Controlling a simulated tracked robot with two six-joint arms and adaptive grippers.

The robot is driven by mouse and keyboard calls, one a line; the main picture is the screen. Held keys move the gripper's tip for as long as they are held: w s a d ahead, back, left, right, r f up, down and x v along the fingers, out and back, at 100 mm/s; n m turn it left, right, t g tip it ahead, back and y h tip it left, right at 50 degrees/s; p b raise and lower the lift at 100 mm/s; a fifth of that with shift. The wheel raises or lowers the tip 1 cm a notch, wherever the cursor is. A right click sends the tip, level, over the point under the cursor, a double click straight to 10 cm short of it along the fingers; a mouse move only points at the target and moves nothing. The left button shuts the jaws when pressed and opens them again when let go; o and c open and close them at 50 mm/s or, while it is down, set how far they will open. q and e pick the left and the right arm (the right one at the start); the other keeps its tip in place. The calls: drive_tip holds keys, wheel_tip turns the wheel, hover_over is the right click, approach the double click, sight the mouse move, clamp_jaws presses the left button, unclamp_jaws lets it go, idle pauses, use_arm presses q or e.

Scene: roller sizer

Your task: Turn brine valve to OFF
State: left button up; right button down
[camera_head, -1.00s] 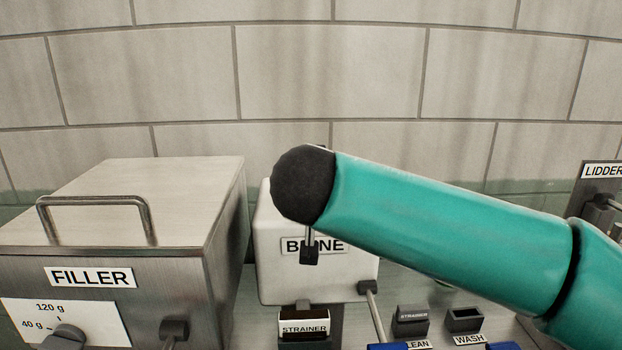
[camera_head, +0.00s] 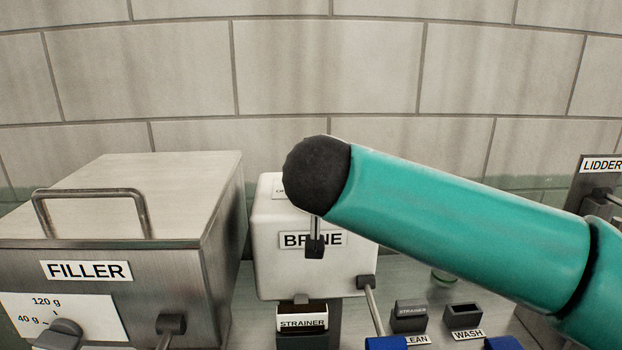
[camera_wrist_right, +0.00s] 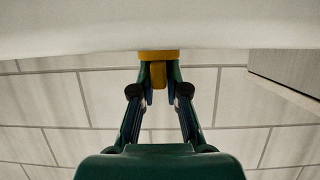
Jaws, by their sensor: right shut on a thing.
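The white brine tank (camera_head: 270,265), labelled BRINE, stands at the middle in the head view, partly hidden by my right arm. A small label (camera_head: 279,190) on its upper left is partly covered, and its text is unreadable. In the right wrist view, a yellow part (camera_wrist_right: 158,58), apparently the brine valve handle, is under a pale surface (camera_wrist_right: 60,28). My right gripper (camera_wrist_right: 159,92) is shut on this yellow part. The head view hides the grip behind the black end of my arm. My left gripper is not in view.
The steel FILLER box (camera_head: 110,245) stands left of the tank. A STRAINER holder (camera_head: 302,318) is in front of the tank; CLEAN and WASH holders (camera_head: 463,317) are to its right. A lever (camera_head: 371,305) rises beside them. The LIDDER unit (camera_head: 600,185) is at far right.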

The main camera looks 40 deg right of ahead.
drive_tip(key=shift+d+f+n+t+y+b, duration=0.1)
drive_tip(key=shift+n+t+y+b, duration=0.4)
drive_tip(key=shift+n, duration=0.1)
drive_tip(key=shift+n+t+y, duration=0.3)
drive_tip(key=shift+n+y, duration=0.4)
drive_tip(key=shift+y, duration=0.2)
drive_tip(key=n+y, duration=0.1)
drive_tip(key=n+y+p, duration=0.1)
drive_tip(key=n+y, duration=0.1)
drive_tip(key=y, duration=0.1)
drive_tip(key=shift+d+r+n+t, duration=0.15)
drive_tip(key=shift+r+n+t, duration=0.15)
drive_tip(key=shift+t, duration=0.1)
drive_tip(key=shift+f+n+y, duration=0.15)
drive_tip(key=shift+n+y, duration=0.65)
drive_tip(key=shift+y, duration=0.1)
drive_tip(key=shift+n+y, duration=0.3)
drive_tip(key=shift+y, duration=0.1)
drive_tip(key=c, duration=1.2)
unclamp_jaws()
